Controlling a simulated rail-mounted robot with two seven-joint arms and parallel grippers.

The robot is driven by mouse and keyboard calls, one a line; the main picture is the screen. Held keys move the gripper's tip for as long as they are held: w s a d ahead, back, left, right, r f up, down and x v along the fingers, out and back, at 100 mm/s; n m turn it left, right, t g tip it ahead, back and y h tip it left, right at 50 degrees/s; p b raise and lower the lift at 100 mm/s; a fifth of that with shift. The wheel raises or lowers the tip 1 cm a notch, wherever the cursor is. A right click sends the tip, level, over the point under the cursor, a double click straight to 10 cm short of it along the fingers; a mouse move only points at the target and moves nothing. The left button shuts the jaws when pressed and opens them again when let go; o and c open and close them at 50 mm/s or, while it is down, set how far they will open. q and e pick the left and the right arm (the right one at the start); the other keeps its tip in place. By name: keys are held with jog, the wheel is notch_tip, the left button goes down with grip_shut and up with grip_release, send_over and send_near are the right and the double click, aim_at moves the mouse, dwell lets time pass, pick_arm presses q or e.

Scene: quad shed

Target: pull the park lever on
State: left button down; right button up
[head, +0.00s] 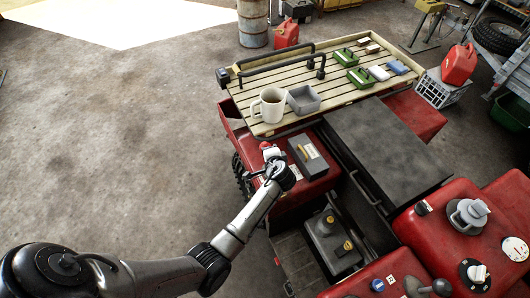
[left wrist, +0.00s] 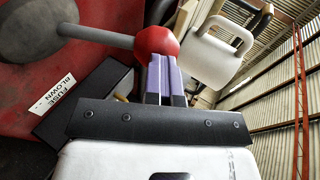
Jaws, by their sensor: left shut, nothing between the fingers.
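The lever with the red ball knob, which I take to be the park lever, shows in the left wrist view: knob (left wrist: 157,43), grey rod (left wrist: 95,35) and round grey base (left wrist: 38,28). In the head view the red knob (head: 269,148) is at the rear left fender of the red quad (head: 310,183). My left gripper (head: 272,160) is right at the knob. In the left wrist view its purple fingers (left wrist: 160,75) are shut and empty, with their tips overlapping the knob's lower edge. I cannot tell whether they touch it. My right gripper is out of view.
A dark box (head: 309,155) sits just right of the gripper; a "FUSE BLOWN" label (left wrist: 58,90) shows in the wrist view. The floor (head: 120,130) at left is clear.

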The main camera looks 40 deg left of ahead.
pick_arm(q)
jog(key=shift+a+f, duration=0.2)
jog(key=shift+f, duration=0.05)
dwell(0.3)
jog(key=r+p+v, duration=0.1)
jog(key=p+v, duration=0.9)
jog(key=v, duration=0.4)
jog(key=shift+r, duration=0.25)
jog(key=shift+w+a, duration=0.1)
jog(key=shift+w, duration=0.05)
